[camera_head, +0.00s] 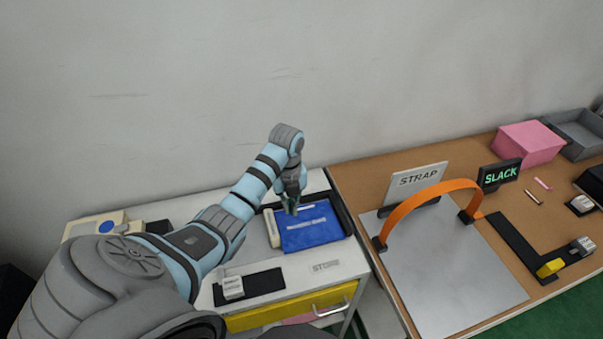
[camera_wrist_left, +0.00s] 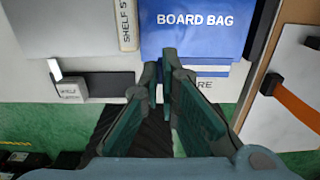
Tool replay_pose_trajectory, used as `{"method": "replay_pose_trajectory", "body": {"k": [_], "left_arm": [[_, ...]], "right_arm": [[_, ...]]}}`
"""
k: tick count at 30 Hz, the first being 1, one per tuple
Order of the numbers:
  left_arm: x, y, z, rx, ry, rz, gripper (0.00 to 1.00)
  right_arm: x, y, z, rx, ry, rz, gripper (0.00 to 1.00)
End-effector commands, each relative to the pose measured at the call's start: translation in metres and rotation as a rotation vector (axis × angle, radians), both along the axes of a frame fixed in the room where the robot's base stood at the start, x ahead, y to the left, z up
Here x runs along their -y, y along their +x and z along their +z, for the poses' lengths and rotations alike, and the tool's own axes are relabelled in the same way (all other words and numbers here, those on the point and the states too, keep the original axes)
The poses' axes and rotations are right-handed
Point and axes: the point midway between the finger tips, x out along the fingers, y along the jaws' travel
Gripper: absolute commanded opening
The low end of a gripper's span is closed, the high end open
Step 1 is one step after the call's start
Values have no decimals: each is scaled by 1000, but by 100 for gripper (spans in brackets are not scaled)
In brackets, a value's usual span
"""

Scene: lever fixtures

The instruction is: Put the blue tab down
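I cannot pick out a separate blue tab with certainty. A blue board bag (camera_head: 312,232) lies in a dark-edged tray on the white cabinet; it also fills the top middle of the left wrist view (camera_wrist_left: 200,40). My left gripper (camera_head: 291,208) is over the bag's left back part, pointing down. In the left wrist view its fingertips (camera_wrist_left: 161,68) are close together with a narrow gap. Whether something thin is between them is unclear. A blue-and-white strip (camera_wrist_left: 205,71) shows just right of the fingertips. My right gripper is not in view.
A black mat with a white block (camera_head: 233,287) lies at the cabinet's front. A yellow drawer (camera_head: 290,308) is below. On the brown table to the right stand an orange strap arch (camera_head: 430,203), a SLACK sign (camera_head: 500,175), a black bracket (camera_head: 520,245) and a pink box (camera_head: 527,143).

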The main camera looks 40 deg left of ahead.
Motion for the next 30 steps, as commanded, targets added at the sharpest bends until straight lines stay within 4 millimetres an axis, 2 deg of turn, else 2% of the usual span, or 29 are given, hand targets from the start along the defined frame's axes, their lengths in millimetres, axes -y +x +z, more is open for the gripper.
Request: {"method": "replay_pose_trajectory", "body": {"k": [6,12,17,22,24,30], "left_arm": [[-3,-4,-35,-3,-1,9,0],[-3,-3,-80,1,0,7,0],[-1,-2,-93,0,0,3,0],[2,1,-122,1,0,-3,0],[2,1,-127,1,0,-5,0],[3,1,-121,1,0,-5,0]], "right_arm": [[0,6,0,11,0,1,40],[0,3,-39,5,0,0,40],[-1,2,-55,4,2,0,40],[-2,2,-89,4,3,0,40],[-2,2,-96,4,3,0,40],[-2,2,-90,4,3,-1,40]]}}
